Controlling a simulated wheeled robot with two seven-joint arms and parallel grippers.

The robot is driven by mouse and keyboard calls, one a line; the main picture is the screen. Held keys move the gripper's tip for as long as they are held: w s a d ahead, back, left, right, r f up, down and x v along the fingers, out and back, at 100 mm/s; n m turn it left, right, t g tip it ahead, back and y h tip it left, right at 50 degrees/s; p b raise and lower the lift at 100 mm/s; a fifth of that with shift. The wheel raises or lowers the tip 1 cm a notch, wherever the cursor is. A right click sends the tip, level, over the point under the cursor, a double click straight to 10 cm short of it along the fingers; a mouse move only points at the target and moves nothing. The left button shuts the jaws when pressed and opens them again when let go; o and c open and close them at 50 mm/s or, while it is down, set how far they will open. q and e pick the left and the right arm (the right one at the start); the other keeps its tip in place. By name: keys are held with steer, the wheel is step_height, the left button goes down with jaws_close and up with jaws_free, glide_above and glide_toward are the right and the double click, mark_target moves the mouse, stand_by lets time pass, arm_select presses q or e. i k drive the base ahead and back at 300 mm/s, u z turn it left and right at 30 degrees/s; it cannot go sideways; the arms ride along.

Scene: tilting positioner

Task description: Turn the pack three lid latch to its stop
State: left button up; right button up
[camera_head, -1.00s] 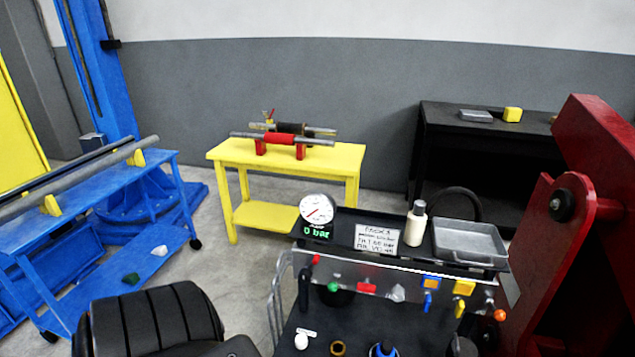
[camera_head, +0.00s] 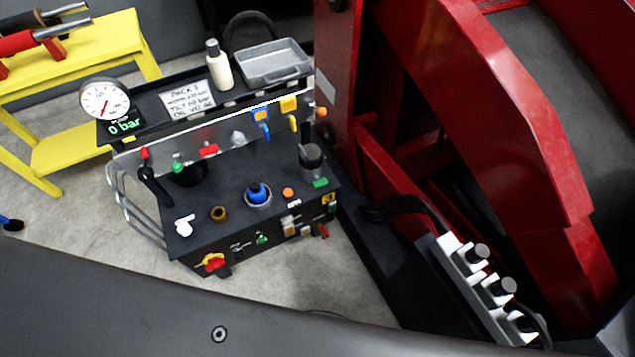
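The hydraulic pack (camera_head: 235,225) is a dark cart whose card (camera_head: 188,99) reads "PACK 3". Its dial gauge (camera_head: 105,100) has a green "0 bar" readout below it. On its top deck are a black lever (camera_head: 152,182), a white fitting (camera_head: 184,226), a brass ring (camera_head: 219,214), a blue cap (camera_head: 258,193) and a dark cylinder (camera_head: 311,160). A red and yellow knob (camera_head: 214,262) is on the front face. I cannot tell which part is the lid latch. Neither gripper is in view.
A white bottle (camera_head: 218,66) and a grey tray (camera_head: 272,62) stand on the pack's shelf. The red positioner frame (camera_head: 480,90) stands close at right, with a white valve block (camera_head: 482,285). A yellow bench (camera_head: 85,60) is at upper left. Grey floor (camera_head: 75,220) lies left of the pack.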

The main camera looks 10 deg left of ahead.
mark_target(319, 183)
steer(key=z, duration=0.85)
steer(key=k, duration=0.75)
steer(key=z, duration=0.4)
